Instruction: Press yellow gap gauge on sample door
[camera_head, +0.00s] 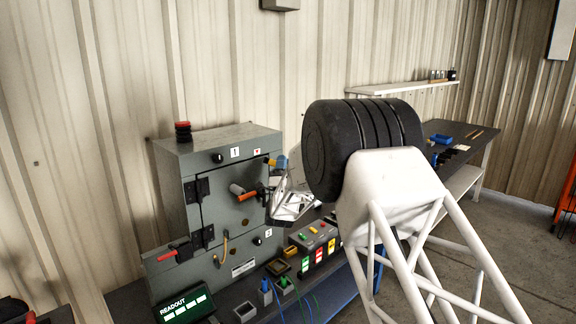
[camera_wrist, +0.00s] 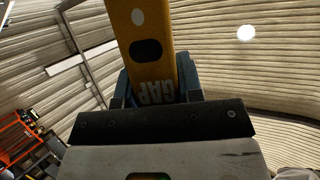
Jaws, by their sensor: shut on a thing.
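The yellow gap gauge (camera_wrist: 152,75) fills the upper middle of the wrist view, with a dark oval slot and the letters GAP on its face. My gripper (camera_wrist: 157,88) is shut on it between blue fingers. In the head view a small bit of yellow and blue (camera_head: 280,162) shows beside the upper right edge of the sample door (camera_head: 228,205). The door is a grey panel on a grey enclosure (camera_head: 215,148), with hinges on its left and a red-orange handle (camera_head: 247,196). It looks shut. Whether the gauge touches the door cannot be told; my arm hides much there.
A red button (camera_head: 183,130) stands on top of the enclosure. A red-handled lever (camera_head: 167,255) is at its lower left. A green readout (camera_head: 185,307) and a box with coloured switches (camera_head: 314,236) are on the bench. A wall shelf (camera_head: 385,89) is behind.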

